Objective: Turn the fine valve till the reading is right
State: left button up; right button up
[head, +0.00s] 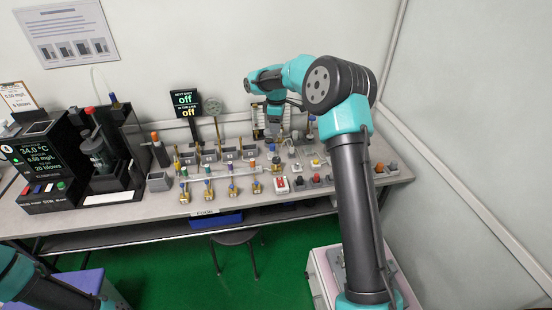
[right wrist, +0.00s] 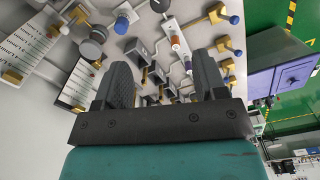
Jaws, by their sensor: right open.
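A row of brass valves (head: 208,191) with coloured knobs stands along the front of the bench; I cannot tell which is the fine valve. My right gripper (head: 273,122) is over the back of the bench, right of the display. In the right wrist view its two fingers (right wrist: 160,66) are apart with nothing held between them. Brass fittings with blue knobs (right wrist: 235,20) and two white scale boards (right wrist: 75,85) lie beyond the fingers. My left gripper is out of view; only part of its arm shows at lower left.
A red-and-white block (head: 281,185) and small dark parts lie at the front right. A stool (head: 237,238) stands on the green floor.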

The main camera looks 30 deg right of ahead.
aim_at(276, 159)
notch_tip(276, 159, down, 17)
jog(key=shift+f, duration=0.15)
dwell(0.5)
jog(key=shift+c, duration=0.3)
jog(key=c, duration=0.9)
jog(key=shift+o, duration=0.2)
jog(key=shift+m, duration=3.3)
jog(key=o, duration=0.9)
